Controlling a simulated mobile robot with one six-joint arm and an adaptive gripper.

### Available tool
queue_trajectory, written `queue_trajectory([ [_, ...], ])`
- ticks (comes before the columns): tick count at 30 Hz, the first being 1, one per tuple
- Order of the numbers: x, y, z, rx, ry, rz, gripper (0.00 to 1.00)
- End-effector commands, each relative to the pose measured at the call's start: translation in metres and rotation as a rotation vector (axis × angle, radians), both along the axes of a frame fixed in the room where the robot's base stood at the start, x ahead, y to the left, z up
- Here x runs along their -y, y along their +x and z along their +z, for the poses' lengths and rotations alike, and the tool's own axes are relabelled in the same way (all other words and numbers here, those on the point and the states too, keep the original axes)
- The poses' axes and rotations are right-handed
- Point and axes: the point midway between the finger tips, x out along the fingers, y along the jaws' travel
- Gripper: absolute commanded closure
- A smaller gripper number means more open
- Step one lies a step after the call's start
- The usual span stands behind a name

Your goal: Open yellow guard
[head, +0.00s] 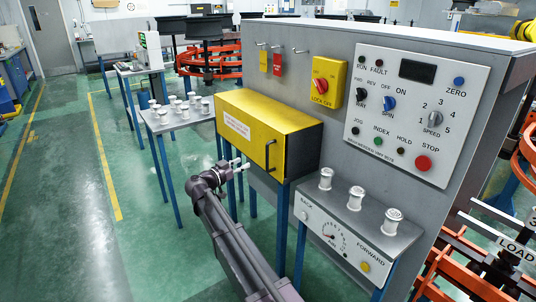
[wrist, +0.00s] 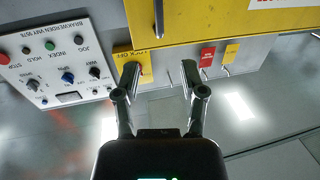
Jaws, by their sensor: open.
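The yellow guard (head: 262,112) is a box-shaped cover on the front of the grey machine, and it looks closed. A dark vertical handle (head: 270,155) is on its front face near the right edge. My gripper (head: 240,167) is in front of the guard, to the left of the handle and apart from it in the picture. In the wrist view, which looks inverted, the yellow guard (wrist: 230,25) fills the top. The handle (wrist: 158,20) hangs just beyond and between the tips of my open, empty gripper (wrist: 160,75).
The control panel (head: 418,113) is right of the guard. A yellow lock-off switch (head: 327,82) and hooks with tags are above it. A small table (head: 358,228) with white spindles stands at right. Another table (head: 178,119) with several spindles stands at left. The green floor is open at left.

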Motion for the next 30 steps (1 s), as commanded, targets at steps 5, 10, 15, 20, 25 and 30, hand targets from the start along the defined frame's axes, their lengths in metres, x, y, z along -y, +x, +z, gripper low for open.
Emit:
queue_trajectory([
  [5, 0.001, 0.000, 0.000, -0.002, 0.001, -0.001, 0.46],
  [10, 0.003, 0.003, 0.000, -0.003, 0.000, -0.001, 0.46],
  [15, 0.011, 0.011, 0.000, -0.004, 0.001, -0.002, 0.46],
  [20, 0.023, 0.025, 0.000, -0.004, 0.001, -0.003, 0.46],
  [25, 0.041, 0.044, 0.000, -0.004, 0.001, -0.003, 0.46],
  [30, 0.059, 0.063, 0.000, -0.004, 0.001, -0.003, 0.46],
])
